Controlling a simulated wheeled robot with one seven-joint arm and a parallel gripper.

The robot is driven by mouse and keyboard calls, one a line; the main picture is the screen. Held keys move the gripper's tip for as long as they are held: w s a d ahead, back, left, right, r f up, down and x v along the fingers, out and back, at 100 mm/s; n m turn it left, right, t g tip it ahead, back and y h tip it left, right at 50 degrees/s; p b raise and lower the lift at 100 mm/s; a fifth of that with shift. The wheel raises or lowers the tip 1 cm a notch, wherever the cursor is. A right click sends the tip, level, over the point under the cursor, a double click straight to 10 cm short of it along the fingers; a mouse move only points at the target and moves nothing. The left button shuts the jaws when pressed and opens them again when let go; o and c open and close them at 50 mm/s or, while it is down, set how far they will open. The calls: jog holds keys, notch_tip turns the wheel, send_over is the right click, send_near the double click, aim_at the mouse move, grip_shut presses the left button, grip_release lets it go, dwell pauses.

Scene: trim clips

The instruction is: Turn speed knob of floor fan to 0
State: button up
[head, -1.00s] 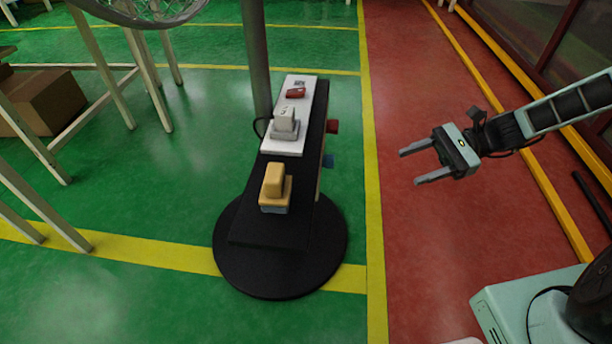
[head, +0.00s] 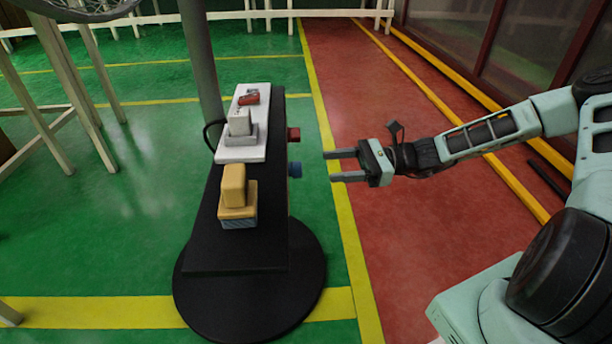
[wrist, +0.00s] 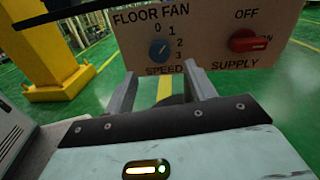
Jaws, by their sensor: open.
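The floor fan's control panel (wrist: 205,20) faces the wrist camera, with SPEED marks 0, 1, 2 and 3. The blue speed knob (wrist: 159,50) is below the FLOOR FAN label; its pointer seems to lean up and right, but I cannot tell the exact mark. The knob also shows in the head view (head: 295,170), on the right side of the black stand. My gripper (head: 330,166) is open and empty, a short gap to the right of the knob. In the wrist view its fingers (wrist: 160,76) straddle the line to the knob without touching it.
A red supply knob (wrist: 248,41) sits beside the speed knob, its handle toward ON. The black stand (head: 240,255) carries a yellow switch block (head: 235,190) and a white plate (head: 240,152) on top. Open red floor (head: 390,230) lies right of the stand.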

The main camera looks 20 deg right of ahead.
aim_at(295, 170)
jog(key=b+x, duration=0.2)
jog(key=x, duration=0.5)
jog(key=shift+a, duration=0.2)
jog(key=c, duration=1)
